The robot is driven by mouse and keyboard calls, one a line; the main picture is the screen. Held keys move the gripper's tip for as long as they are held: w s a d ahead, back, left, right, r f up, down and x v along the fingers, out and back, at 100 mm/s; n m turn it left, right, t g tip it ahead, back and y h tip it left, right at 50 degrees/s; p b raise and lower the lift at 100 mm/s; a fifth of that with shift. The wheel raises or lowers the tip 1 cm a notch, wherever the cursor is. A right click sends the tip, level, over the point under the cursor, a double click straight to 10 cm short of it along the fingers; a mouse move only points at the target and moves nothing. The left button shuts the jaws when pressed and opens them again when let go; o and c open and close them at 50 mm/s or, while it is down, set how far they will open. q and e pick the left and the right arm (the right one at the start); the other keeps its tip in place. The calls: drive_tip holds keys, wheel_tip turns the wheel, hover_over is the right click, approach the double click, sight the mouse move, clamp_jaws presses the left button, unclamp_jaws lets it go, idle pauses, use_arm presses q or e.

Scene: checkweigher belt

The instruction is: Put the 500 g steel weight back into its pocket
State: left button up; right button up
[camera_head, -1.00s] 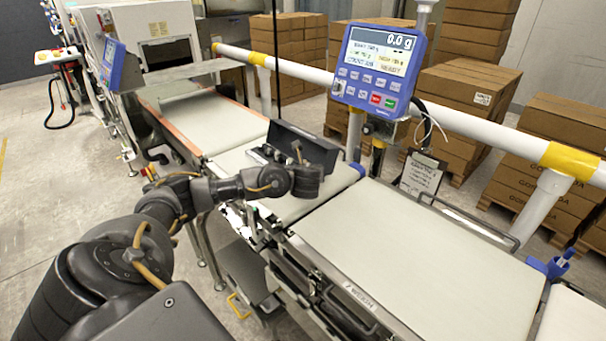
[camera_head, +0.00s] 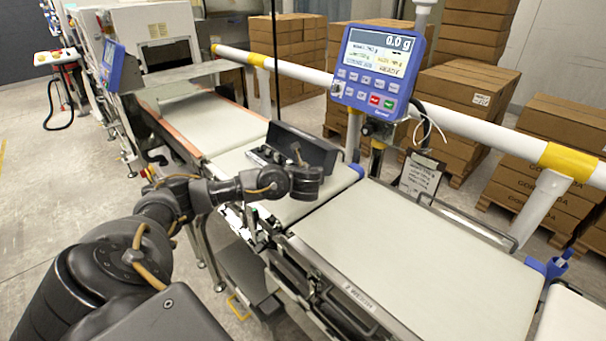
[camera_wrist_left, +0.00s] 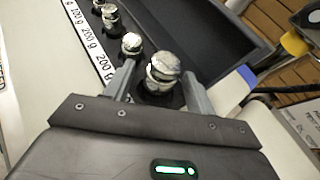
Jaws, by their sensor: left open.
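The dark weight case (camera_head: 318,156) stands open on the belt in the head view. In the left wrist view, a large shiny steel weight (camera_wrist_left: 163,68) stands at the near end of the row of weights. It is the largest one visible, likely the 500 g weight; its own label is hidden. My left gripper (camera_wrist_left: 160,76) is open, with one finger on each side of this weight. In the head view my left gripper (camera_head: 306,182) is at the case's near right side. My right gripper is not in view.
Smaller weights (camera_wrist_left: 131,43) stand in the row beside a white label strip (camera_wrist_left: 88,40) reading 100 g and 200 g. The blue display (camera_head: 378,72) reads 0.0 g. The wide belt (camera_head: 420,260) at the right is clear. A white rail (camera_head: 480,130) runs behind.

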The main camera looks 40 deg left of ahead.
use_arm(q)
drive_tip(key=p+v, duration=0.2)
drive_tip(key=v, duration=0.8)
drive_tip(key=shift+s+d+r, duration=0.3)
drive_tip(key=shift+s+d, duration=0.15)
drive_tip(key=shift+s, duration=0.05)
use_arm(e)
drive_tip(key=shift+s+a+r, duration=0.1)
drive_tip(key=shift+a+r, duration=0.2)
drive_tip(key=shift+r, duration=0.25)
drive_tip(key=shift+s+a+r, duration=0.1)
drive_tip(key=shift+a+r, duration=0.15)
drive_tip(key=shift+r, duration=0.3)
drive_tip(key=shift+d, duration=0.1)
